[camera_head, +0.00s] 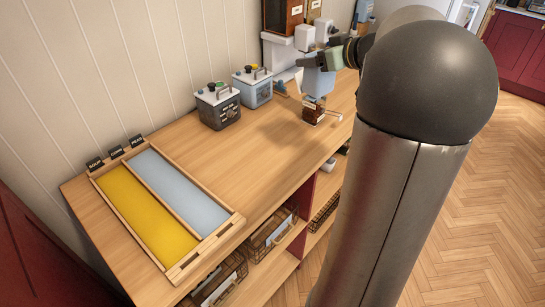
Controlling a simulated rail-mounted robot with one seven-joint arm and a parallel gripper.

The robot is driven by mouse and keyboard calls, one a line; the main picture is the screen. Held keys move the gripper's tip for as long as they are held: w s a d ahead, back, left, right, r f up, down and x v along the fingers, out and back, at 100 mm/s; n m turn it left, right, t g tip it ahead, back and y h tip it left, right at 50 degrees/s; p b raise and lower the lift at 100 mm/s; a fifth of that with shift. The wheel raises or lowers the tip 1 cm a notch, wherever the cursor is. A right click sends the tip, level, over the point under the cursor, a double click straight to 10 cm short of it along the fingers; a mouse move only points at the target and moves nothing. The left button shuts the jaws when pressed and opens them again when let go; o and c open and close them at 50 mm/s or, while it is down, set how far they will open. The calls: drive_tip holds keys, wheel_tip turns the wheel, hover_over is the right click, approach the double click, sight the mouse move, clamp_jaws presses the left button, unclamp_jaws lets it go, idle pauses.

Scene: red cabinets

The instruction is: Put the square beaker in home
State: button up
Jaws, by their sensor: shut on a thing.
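My gripper (315,98) is at the far right part of the wooden bench, pointing down. It is shut on a small clear square-looking vessel with dark reddish-brown contents, which I take as the square beaker (313,113). The beaker looks about upright; I cannot tell whether its base touches the bench. A wooden-framed tray at the near left has a yellow section (145,212) and a grey-blue section (180,188). Several small black label cards (116,152) stand at its back edge; their words are too small to read surely, so I cannot tell which place is home.
Two boxy devices with handles, one dark (218,107) and one light blue (254,87), stand along the wall. A white apparatus (283,55) stands behind my gripper. The bench (240,155) is clear between tray and beaker. Wire baskets (270,238) sit on shelves below.

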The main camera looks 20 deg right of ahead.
sight(310, 79)
drive_tip(key=a+f+n+g+y, duration=0.1)
drive_tip(key=a+f+n+y+b, duration=0.1)
drive_tip(key=a+f+n+y, duration=0.1)
drive_tip(key=a+f+n+g+y, duration=0.1)
drive_tip(key=a+f+y, duration=0.1)
drive_tip(key=shift+s+f+n+g+b, duration=0.15)
drive_tip(key=shift+s+n+g+b, duration=0.15)
drive_tip(key=shift+n+b, duration=0.1)
drive_tip(key=s+a+f+n+g+y+b, duration=0.2)
drive_tip(key=s+a+f+n+g+y, duration=0.15)
drive_tip(key=s+f+n+g, duration=0.2)
drive_tip(key=shift+y, duration=0.25)
drive_tip(key=shift+w+a+f+p, duration=0.35)
drive_tip(key=shift+w+f+p, duration=0.1)
drive_tip(key=shift+w+f, duration=1.85)
drive_tip(key=shift+w+a+f+p, duration=0.4)
drive_tip(key=shift+w+f+p, duration=0.1)
drive_tip(key=shift+w+f, duration=1.75)
drive_tip(key=shift+w+a+f+p, duration=0.35)
drive_tip(key=shift+w+f+p, duration=0.1)
drive_tip(key=shift+w+f, duration=1.8)
drive_tip(key=shift+f, duration=0.1)
drive_tip(key=shift+f, duration=0.15)
drive_tip(key=o, duration=1.2)
